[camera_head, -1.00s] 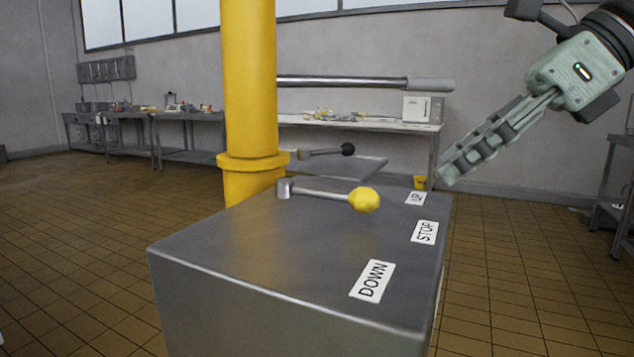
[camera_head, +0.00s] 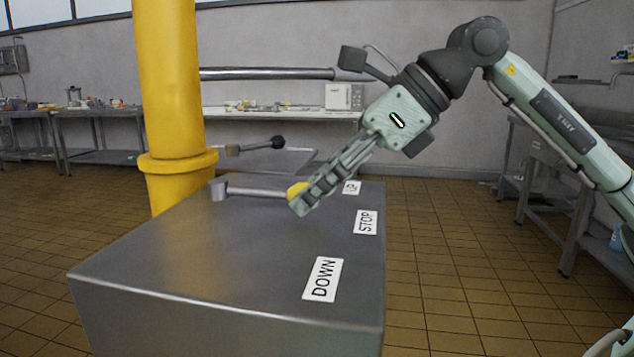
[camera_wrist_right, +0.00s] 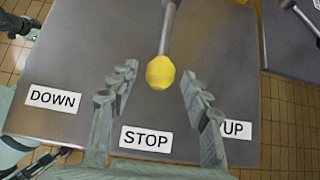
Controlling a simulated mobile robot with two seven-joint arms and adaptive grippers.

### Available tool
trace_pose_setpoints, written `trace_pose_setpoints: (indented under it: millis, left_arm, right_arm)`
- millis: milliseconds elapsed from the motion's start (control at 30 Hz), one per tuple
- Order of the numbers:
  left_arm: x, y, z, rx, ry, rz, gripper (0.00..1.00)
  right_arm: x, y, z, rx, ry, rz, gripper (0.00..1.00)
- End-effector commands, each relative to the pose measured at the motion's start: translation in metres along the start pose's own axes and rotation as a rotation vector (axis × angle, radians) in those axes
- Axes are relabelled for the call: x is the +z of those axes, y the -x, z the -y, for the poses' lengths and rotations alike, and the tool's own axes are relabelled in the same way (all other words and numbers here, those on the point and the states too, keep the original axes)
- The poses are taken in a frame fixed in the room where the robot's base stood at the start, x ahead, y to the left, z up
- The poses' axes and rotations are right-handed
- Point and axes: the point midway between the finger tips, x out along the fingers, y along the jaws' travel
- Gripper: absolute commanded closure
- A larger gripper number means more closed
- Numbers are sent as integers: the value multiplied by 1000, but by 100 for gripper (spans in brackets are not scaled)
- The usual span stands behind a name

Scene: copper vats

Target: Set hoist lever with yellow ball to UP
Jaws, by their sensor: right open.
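The hoist lever (camera_head: 255,192) runs from a pivot on top of the steel box to a yellow ball (camera_head: 296,190). In the right wrist view the yellow ball (camera_wrist_right: 160,73) lies between the fingers, toward the far side of their tips, and its rod points toward the STOP label (camera_wrist_right: 146,139). The UP label (camera_wrist_right: 236,130) is to the right and the DOWN label (camera_wrist_right: 53,99) to the left. My right gripper (camera_head: 300,205) is open at the ball, partly hiding it in the head view. I cannot see contact.
A second lever with a black ball (camera_head: 278,142) stands behind, beside the yellow post (camera_head: 170,90). A horizontal metal bar (camera_head: 265,74) extends from the post above. Benches stand along the back wall. The steel box top (camera_head: 200,255) is clear in front.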

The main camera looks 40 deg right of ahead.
Motion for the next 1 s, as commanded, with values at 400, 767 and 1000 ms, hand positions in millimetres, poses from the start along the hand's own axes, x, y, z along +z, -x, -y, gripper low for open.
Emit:
trace_pose_setpoints:
  millis: [400, 767, 1000]
  left_arm:
    - [-5, 1, 1, -1, 2, -9, 62]
    - [-2, 2, 0, -1, 2, -6, 62]
    - [1, 3, 0, 1, 1, -1, 62]
  right_arm:
    - [0, 0, 0, 0, 0, -1, 77]
    - [0, 0, 0, 0, 0, -1, 100]
    - [0, 0, 3, 14, 11, 0, 100]
